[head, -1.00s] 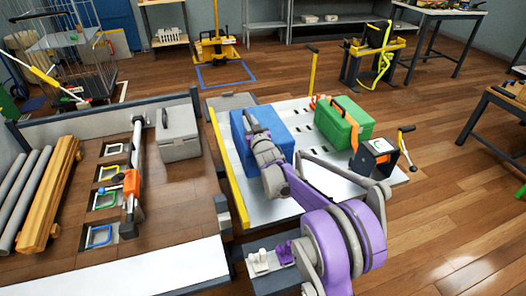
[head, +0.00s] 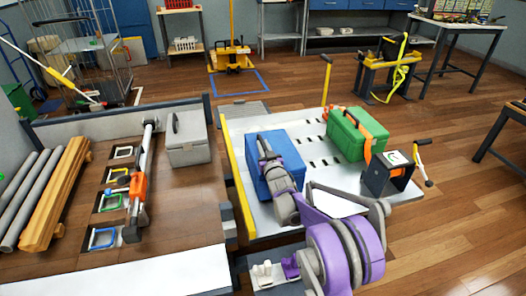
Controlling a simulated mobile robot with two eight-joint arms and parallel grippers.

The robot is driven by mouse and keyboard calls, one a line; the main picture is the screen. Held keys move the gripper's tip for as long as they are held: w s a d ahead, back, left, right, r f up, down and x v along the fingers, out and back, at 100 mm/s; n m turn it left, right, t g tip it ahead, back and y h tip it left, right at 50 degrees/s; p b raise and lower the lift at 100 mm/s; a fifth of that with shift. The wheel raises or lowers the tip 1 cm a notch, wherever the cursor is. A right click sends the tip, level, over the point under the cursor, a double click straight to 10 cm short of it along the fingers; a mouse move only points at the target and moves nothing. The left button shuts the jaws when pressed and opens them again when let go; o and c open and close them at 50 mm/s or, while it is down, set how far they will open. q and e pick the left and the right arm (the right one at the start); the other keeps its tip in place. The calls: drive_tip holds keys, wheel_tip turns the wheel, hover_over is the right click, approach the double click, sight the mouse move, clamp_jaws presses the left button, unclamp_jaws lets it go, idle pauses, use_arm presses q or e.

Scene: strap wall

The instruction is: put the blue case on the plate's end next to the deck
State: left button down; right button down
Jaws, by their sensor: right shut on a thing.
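The blue case (head: 254,178) is over the white plate's (head: 236,124) left end, beside the yellow strip (head: 238,190) along the edge that faces the deck (head: 185,215). It looks upright and at or very near the plate's surface; its underside is partly hidden, so I cannot tell whether it touches. My left gripper is not in view.
A grey case (head: 186,140), a long bar (head: 140,180), wooden beams (head: 55,195) and grey pipes (head: 22,195) lie on the deck. The plate's slotted middle is clear.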

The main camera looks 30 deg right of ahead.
drive_tip(key=shift+f, duration=0.8)
drive_tip(key=c, duration=0.8)
unclamp_jaws()
drive_tip(key=s+a+f+g+y, duration=0.1)
drive_tip(key=s+a+g, duration=0.3)
drive_tip(key=s, duration=1.2)
drive_tip(key=s+a+f+n+g+y+p, duration=0.1)
drive_tip(key=s+a+g, duration=0.3)
drive_tip(key=s+a, duration=0.6)
drive_tip(key=s+a+f+n+g+y, duration=0.1)
drive_tip(key=s+a+g, duration=0.4)
drive_tip(key=s, duration=1.8)
wheel_tip(320, 180, down, 3)
drive_tip(key=shift+a+r+y+p, duration=0.15)
drive_tip(key=shift+a+y+p, duration=0.2)
drive_tip(key=shift+a+y, duration=0.55)
drive_tip(key=shift+a, duration=0.15)
